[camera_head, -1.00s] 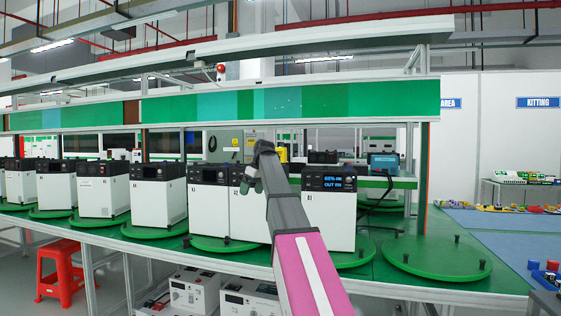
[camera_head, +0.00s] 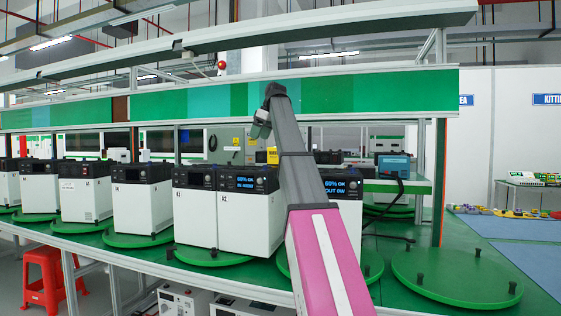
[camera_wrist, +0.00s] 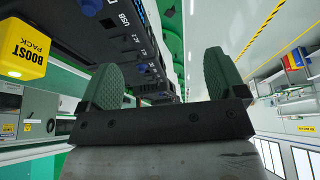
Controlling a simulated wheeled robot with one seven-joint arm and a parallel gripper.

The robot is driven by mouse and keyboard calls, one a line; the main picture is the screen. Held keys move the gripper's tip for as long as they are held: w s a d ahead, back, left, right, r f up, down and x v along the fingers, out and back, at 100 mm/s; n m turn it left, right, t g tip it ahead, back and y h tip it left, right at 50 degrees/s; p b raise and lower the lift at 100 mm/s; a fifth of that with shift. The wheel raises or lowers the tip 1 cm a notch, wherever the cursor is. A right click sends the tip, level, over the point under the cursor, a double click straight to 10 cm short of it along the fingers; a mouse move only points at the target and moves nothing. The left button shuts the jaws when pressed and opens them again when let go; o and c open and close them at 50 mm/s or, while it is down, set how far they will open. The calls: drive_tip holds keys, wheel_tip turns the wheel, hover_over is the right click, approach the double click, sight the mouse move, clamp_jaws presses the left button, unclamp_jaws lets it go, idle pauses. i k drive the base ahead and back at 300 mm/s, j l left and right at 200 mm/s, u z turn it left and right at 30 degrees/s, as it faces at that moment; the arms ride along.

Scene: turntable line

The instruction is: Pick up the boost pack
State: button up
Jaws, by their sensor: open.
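The boost pack (camera_wrist: 25,47) is a yellow block with black "BOOST PACK" lettering, at the upper left of the wrist view, beside a dark power unit. In the head view a small yellow block (camera_head: 272,155) shows behind the row of units, just left of my arm; I cannot read it there. My gripper (camera_wrist: 162,80) is open, with two green ribbed fingers apart and nothing between them. The boost pack is left of the fingers, not touching them. In the head view my gripper (camera_head: 261,124) is raised above the units, in front of the green panel.
White power units with dark tops, such as the one marked A2 (camera_head: 245,225), stand in a row on green turntables. An empty turntable (camera_head: 456,285) is at the right. A shelf beam (camera_head: 300,45) runs overhead. A red stool (camera_head: 50,280) stands at the left.

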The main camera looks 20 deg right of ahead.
sight(272, 158)
drive_tip(key=i+l, duration=0.7)
